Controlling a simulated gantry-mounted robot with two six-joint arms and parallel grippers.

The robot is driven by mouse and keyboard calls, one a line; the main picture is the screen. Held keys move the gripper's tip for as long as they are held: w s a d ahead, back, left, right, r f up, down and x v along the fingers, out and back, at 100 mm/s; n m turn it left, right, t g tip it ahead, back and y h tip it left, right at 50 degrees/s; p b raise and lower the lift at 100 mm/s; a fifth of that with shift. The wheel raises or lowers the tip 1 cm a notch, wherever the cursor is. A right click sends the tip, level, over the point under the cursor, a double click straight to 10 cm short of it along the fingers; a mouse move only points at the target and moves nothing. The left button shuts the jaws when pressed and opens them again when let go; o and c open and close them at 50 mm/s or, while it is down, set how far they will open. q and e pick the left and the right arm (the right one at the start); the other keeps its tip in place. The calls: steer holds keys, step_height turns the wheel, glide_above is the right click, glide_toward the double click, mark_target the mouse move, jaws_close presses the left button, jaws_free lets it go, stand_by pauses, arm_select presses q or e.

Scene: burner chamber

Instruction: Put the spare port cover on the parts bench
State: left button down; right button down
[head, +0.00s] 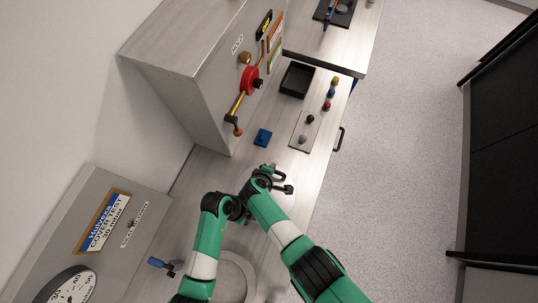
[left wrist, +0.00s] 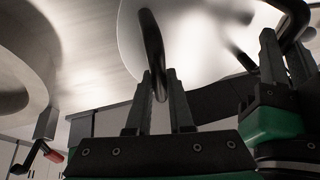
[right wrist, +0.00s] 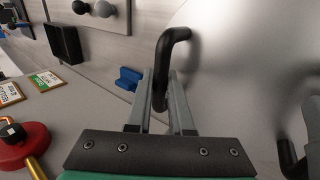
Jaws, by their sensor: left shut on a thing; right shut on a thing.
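The port cover is a pale, smooth metal disc with black bar handles, large in the left wrist view (left wrist: 200,35) and the right wrist view (right wrist: 235,75). My left gripper (left wrist: 160,90) is shut on one handle. My right gripper (right wrist: 162,88) is shut on another handle; its fingers also show at upper right in the left wrist view. A pale bench top (head: 350,50) stands at the top.
A grey cabinet (head: 180,65) with a red knob (head: 250,79) stands left. On the bench are a blue block (head: 262,138), a plate with knobs (head: 298,132), a black tray (head: 297,79) and coloured pegs (head: 330,93). A round ring (head: 235,262) lies beneath my arms.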

arm_select(q)
steer(key=shift+s+a, duration=0.2)
steer(key=shift+s, duration=0.2)
arm_select(e)
steer(key=shift+s+a, duration=0.2)
steer(key=shift+s, duration=0.1)
arm_select(q)
steer(key=shift+w, duration=0.1)
steer(key=shift+f, duration=0.1)
